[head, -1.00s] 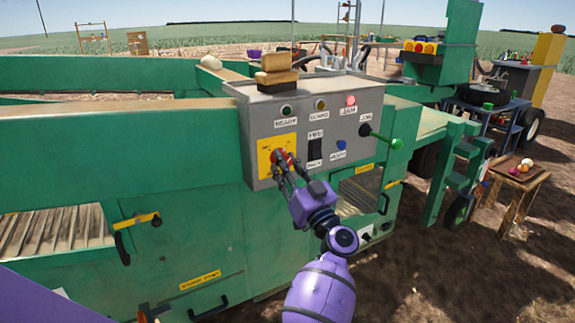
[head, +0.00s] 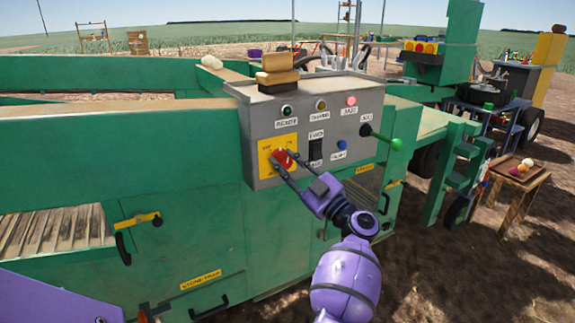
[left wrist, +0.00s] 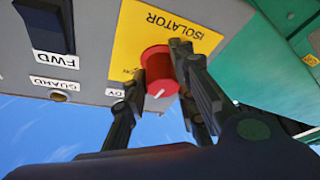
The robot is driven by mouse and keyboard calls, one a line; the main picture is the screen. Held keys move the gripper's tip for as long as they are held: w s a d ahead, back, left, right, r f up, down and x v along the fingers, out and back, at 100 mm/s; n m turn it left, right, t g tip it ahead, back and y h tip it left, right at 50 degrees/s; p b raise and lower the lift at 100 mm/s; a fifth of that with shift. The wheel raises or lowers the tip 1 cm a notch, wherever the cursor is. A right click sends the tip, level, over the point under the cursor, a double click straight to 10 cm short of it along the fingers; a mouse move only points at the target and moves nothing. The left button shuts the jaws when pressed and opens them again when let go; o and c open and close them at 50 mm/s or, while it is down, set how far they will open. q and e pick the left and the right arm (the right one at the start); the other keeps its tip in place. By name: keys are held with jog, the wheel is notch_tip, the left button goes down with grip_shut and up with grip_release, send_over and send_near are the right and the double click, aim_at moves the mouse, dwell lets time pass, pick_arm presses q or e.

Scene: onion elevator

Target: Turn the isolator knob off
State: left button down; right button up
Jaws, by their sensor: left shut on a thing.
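The isolator knob (head: 283,157) is red and sits on a yellow plate (head: 266,145) at the lower left of the grey control panel. In the left wrist view the round red knob (left wrist: 158,66) shows a white pointer mark, and the yellow plate (left wrist: 130,30) reads ISOLATOR upside down. My left gripper (head: 284,162) is shut on the knob, with fingers on both sides of it. The fingers also show close around the knob in the left wrist view (left wrist: 162,68). My right gripper is out of view.
The grey panel (head: 350,108) carries lamps, a black switch (head: 315,150), a blue button (head: 342,145) and a green-knobbed lever (head: 396,144). A small wooden table (head: 518,176) stands at right on open soil.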

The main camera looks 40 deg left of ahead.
pick_arm(q)
jog(key=n+g, duration=0.1)
jog(key=n, duration=0.1)
jog(key=r+n+g+h, duration=0.1)
jog(key=n, duration=0.4)
jog(key=shift+w+d+r+n+g+h, duration=0.2)
jog(key=shift+w+n+g+h, duration=0.1)
jog(key=shift+n+g, duration=0.1)
jog(key=shift+s+a+r+n+g+h, duration=0.15)
jog(key=shift+n+h, duration=0.25)
jog(key=shift+n, duration=0.8)
jog(key=shift+w+r+n+g+h, duration=0.15)
jog(key=shift+n+h, duration=0.25)
jog(key=shift+n, duration=0.8)
jog(key=shift+s+f, duration=0.1)
jog(key=c, duration=1.6)
grip_release()
jog(key=shift+o, duration=0.2)
jog(key=shift+s+f, duration=0.1)
jog(key=shift+f, duration=0.25)
jog(key=shift+d, duration=0.25)
jog(key=d, duration=1.1)
jog(key=shift+d, duration=0.3)
